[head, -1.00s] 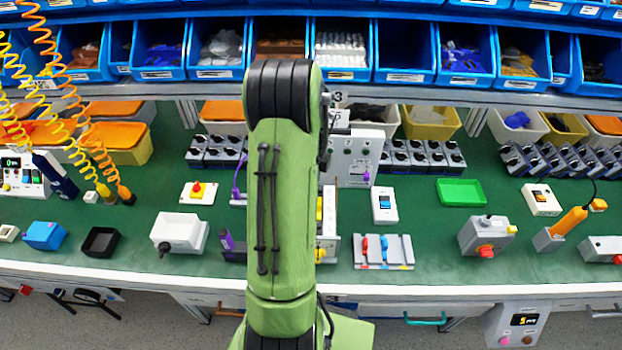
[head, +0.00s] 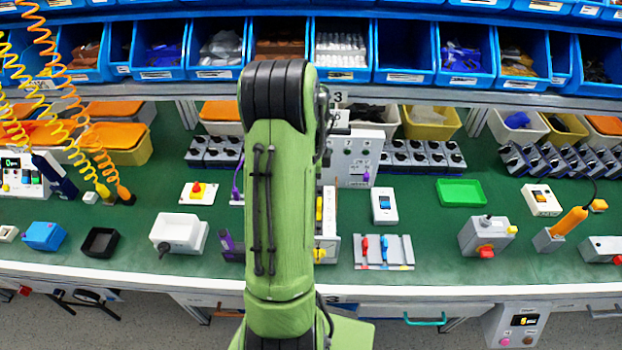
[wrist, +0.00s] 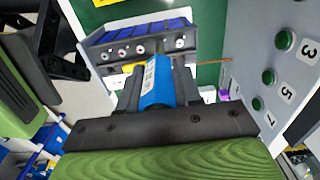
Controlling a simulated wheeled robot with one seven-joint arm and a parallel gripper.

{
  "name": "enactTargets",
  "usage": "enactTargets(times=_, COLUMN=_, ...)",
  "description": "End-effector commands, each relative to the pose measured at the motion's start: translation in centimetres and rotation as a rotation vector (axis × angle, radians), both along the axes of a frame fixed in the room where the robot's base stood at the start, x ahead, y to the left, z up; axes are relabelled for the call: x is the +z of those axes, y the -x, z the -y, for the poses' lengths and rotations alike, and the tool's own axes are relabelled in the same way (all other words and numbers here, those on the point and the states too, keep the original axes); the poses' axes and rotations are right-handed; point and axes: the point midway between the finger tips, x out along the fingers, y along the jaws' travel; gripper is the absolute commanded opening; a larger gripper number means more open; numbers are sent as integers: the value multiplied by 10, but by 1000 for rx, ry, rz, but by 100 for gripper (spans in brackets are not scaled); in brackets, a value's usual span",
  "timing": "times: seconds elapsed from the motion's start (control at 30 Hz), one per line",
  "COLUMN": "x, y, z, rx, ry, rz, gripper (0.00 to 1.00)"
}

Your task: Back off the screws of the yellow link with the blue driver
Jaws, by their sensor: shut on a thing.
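My gripper (wrist: 158,92) is shut on a blue handle with a white label, which looks like the blue driver (wrist: 159,78). Its tip is hidden in the wrist view. In the head view my green arm hides the gripper and the driver. Yellow parts (head: 319,208) show on a pale unit just right of the arm.
A grey panel with green buttons (wrist: 268,77) stands close on the right in the wrist view. A grey rack (head: 398,251) with a red and a blue handle sits right of my arm.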

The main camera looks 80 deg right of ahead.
Motion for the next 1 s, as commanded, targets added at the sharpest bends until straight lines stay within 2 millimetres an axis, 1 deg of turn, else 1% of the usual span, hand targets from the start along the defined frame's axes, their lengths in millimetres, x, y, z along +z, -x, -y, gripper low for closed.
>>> enactTargets(times=0.33, x=-1, y=0, z=0, rx=8, ry=0, rz=0, gripper=0)
enactTargets(times=0.37, x=-1, y=0, z=0, rx=32, ry=0, rz=0, gripper=0)
enactTargets(times=0.5, x=-2, y=-1, z=1, rx=277, ry=0, rz=-1, gripper=0)
enactTargets(times=0.6, x=-2, y=-1, z=1, rx=389, ry=-2, rz=0, gripper=0)
enactTargets(times=0.87, x=-2, y=0, z=0, rx=411, ry=-4, rz=0, gripper=0)
enactTargets(times=0.93, x=-3, y=-1, z=1, rx=490, ry=-4, rz=0, gripper=0)
enactTargets(times=1.0, x=-3, y=-1, z=1, rx=625, ry=-3, rz=-1, gripper=0)
